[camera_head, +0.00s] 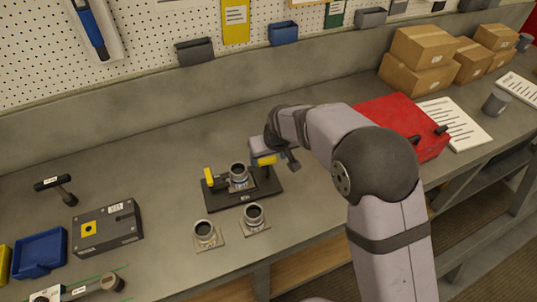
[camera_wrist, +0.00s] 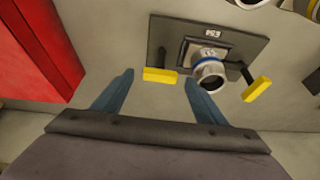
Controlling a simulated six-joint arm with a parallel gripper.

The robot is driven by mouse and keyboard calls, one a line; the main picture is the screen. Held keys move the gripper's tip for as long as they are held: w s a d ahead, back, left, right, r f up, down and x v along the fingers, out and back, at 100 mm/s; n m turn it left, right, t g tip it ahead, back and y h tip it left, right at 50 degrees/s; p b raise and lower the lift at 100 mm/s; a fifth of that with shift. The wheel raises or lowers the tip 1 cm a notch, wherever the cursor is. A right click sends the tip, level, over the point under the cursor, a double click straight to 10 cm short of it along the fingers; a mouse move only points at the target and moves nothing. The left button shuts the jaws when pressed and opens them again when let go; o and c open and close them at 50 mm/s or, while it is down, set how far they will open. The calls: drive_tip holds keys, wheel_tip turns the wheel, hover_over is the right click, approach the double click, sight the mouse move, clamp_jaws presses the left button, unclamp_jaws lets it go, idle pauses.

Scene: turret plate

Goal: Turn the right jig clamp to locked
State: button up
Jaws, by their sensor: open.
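The dark jig plate (camera_head: 262,190) lies on the bench with a metal ring-topped part (camera_head: 239,178) at its middle. The right jig clamp has a yellow handle (camera_head: 266,160), which also shows in the wrist view (camera_wrist: 160,75). There it runs nearly parallel to the plate's long edge. The left clamp's yellow handle (camera_head: 209,176) is at the plate's other end and slants in the wrist view (camera_wrist: 257,89). My gripper (camera_wrist: 159,80) is open, its blue fingers on either side of the right handle in the picture. Whether they touch it I cannot tell.
Two ring-topped parts on square bases (camera_head: 205,233) (camera_head: 254,217) stand in front of the plate. A red case (camera_head: 400,122) is to the right, with cardboard boxes behind. A grey box (camera_head: 107,230) and blue bin (camera_head: 40,252) are at left. Bench behind the plate is clear.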

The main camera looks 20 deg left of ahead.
drive_tip(key=shift+w+a+f, duration=0.15)
drive_tip(key=shift+f, duration=0.45)
drive_tip(key=c, duration=1.1)
drive_tip(key=shift+o, duration=0.2)
